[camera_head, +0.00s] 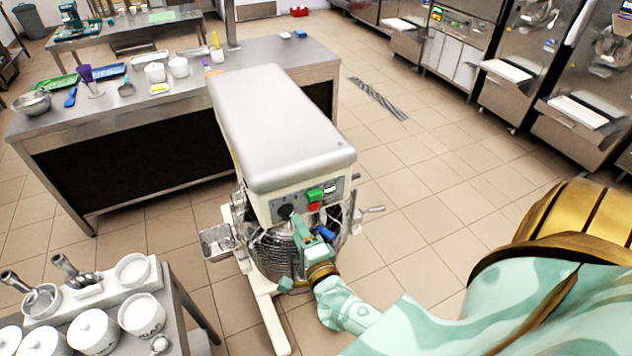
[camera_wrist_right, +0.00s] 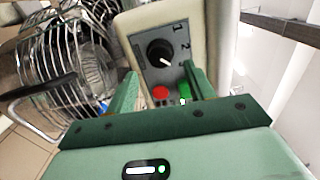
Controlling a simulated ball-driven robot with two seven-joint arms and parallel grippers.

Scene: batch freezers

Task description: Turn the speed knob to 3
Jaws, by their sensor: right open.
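A black round speed knob (camera_wrist_right: 160,53) sits on the grey control panel of the mixer (camera_head: 275,130). In the wrist view a white mark on it points to the lower right. The digits 1 and 2 read clearly to the knob's right; a 3 below them is partly hidden. The knob also shows in the head view (camera_head: 285,212). My right gripper (camera_wrist_right: 160,72) is open and empty in front of the panel, its green fingers below the knob on either side, apart from it as far as I can tell. My left gripper is out of view.
A red button (camera_wrist_right: 160,92) and a green button (camera_wrist_right: 182,90) lie below the knob. The mixer's wire guard (camera_wrist_right: 65,65) is at the left. A steel table (camera_head: 285,62) stands behind the mixer, a cart with white pots (camera_head: 93,330) at front left. Floor to the right is free.

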